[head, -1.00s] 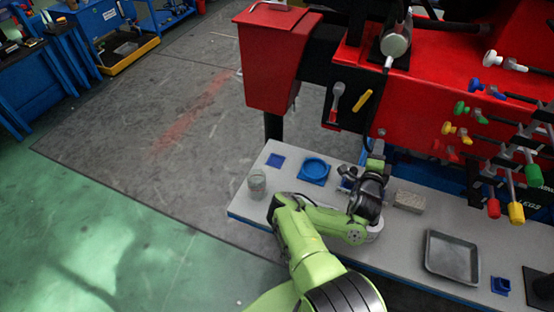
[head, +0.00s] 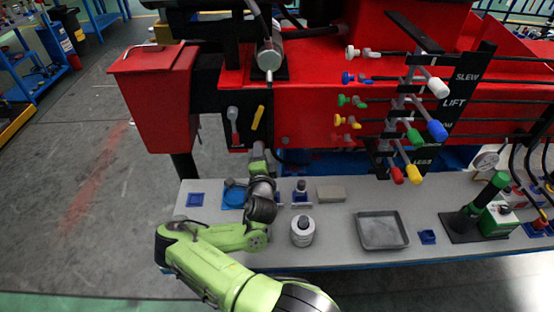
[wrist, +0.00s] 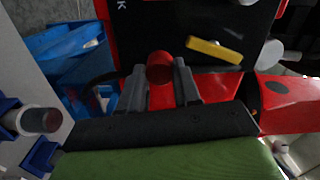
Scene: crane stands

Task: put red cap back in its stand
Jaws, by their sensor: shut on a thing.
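My gripper (wrist: 160,88) is shut on the red cap (wrist: 160,67), which shows as a dark red round end between the two grey fingers in the wrist view. In the head view my gripper (head: 258,150) is above the back of the grey bench, in front of the red crane body, and the cap cannot be made out there. Which belongs to the cap, I cannot tell.
A grey block (head: 331,194) and a grey tray (head: 382,230) lie further right. Coloured lever knobs (head: 414,138) overhang the bench's back.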

